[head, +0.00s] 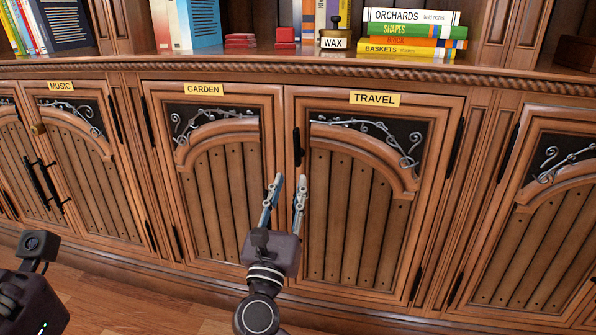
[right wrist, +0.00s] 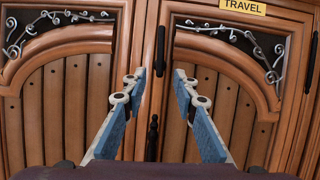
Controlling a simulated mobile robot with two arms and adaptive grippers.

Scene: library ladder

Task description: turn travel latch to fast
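The Travel door (head: 350,200) is a closed wooden door under a yellow "TRAVEL" label (head: 375,98). A small dark upright latch (head: 298,147) sits at its left edge, beside the Garden door; it also shows in the right wrist view (right wrist: 160,50). A second dark upright piece (right wrist: 153,135) shows lower on the seam, between my fingers in that view. My right gripper (head: 290,182) is open and empty, just below the latch in the head view and apart from it. My left gripper's body (head: 30,295) shows at the lower left; its fingers are out of view.
The closed Garden door (head: 220,190) adjoins on the left, with the Music doors (head: 85,150) farther left. A shelf ledge (head: 250,60) above holds books (head: 410,35), a wax tin (head: 335,40) and red blocks (head: 240,41). Wooden floor (head: 130,300) shows below.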

